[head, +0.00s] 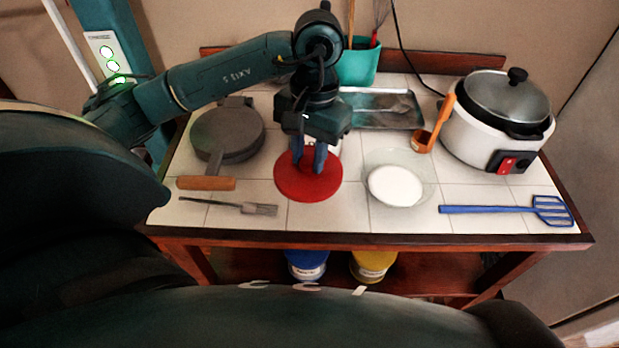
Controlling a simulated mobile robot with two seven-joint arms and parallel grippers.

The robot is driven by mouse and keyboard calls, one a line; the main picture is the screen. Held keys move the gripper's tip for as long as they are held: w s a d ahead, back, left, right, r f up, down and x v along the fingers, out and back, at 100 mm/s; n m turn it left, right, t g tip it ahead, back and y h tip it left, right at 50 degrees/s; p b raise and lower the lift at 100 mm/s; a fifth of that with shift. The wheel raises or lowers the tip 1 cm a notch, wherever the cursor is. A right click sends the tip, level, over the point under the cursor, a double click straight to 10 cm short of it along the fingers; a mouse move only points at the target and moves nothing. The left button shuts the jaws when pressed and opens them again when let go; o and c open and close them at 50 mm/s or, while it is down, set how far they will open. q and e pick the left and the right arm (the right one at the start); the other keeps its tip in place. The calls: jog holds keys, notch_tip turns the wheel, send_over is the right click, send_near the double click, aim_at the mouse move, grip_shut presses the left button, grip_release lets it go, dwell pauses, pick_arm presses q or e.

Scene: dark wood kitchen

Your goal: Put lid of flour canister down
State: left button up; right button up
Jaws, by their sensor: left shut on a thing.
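The red round lid (307,186) is at the middle of the tiled table. My left gripper (311,168) points down over it, its blue fingers shut on the lid near its top. I cannot tell whether the lid touches the tiles or is just above them. A whitish thing (336,147) shows behind the gripper, mostly hidden; I cannot tell whether it is the flour canister. My right gripper is not in view.
A glass bowl of white contents (396,185) stands right of the lid. A brush (258,208) and a round pan or press (228,130) are left.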

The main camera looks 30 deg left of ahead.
aim_at(308, 177)
pick_arm(q)
notch_tip(308, 177, down, 3)
jog(key=shift+r, duration=0.2)
notch_tip(308, 177, down, 3)
jog(key=shift+f+p, duration=0.1)
jog(key=shift+p, duration=0.25)
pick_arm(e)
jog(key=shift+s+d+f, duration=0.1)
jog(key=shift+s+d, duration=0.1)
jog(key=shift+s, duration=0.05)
pick_arm(q)
jog(key=shift+f, duration=0.1)
jog(key=shift+f+b, duration=0.2)
jog(key=shift+b, duration=0.15)
jog(key=o, duration=0.9)
jog(key=shift+r, duration=0.1)
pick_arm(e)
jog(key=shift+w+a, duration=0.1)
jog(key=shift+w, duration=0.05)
pick_arm(q)
jog(key=shift+o, duration=0.2)
jog(key=shift+r, duration=0.1)
